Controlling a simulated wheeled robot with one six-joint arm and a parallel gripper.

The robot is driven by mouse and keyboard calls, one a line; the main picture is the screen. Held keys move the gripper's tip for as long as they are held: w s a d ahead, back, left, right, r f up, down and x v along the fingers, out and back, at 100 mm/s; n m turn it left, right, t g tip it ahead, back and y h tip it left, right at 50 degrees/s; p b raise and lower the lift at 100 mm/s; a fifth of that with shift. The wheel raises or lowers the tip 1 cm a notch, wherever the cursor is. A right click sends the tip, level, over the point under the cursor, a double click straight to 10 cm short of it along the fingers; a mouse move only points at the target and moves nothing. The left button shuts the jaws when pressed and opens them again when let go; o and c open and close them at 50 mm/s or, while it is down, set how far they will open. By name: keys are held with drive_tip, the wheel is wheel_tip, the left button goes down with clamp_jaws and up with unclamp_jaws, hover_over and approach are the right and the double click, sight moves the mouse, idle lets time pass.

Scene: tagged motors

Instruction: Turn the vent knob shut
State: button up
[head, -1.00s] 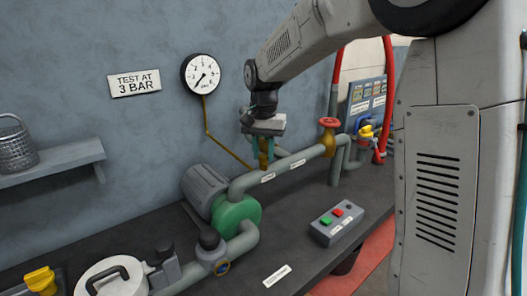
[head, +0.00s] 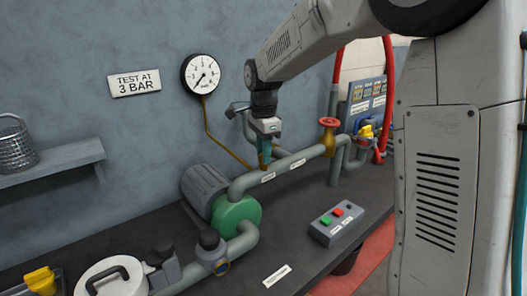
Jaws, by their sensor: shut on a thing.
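My gripper (head: 265,159) points down at the long pipe (head: 312,152) behind the green pump, its teal fingers seen nearly edge-on. It is shut on the vent knob on top of this pipe. The fingers hide the knob almost wholly, so its angle cannot be told. A little of the brass vent fitting (head: 261,161) shows beside the fingers.
A red-wheeled valve (head: 328,136) stands right of my gripper. A pipe with a grey lever (head: 237,108) rises behind it. A pressure gauge (head: 201,74) hangs on the wall. The green pump (head: 236,214) and a button box (head: 337,222) are in front.

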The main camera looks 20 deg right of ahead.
drive_tip(key=m, duration=0.5)
drive_tip(key=shift+m, duration=0.4)
drive_tip(key=shift+r, duration=0.1)
idle(0.3)
drive_tip(key=o, duration=1)
wheel_tip(320, 180, up, 8)
drive_tip(key=shift+f, duration=0.15)
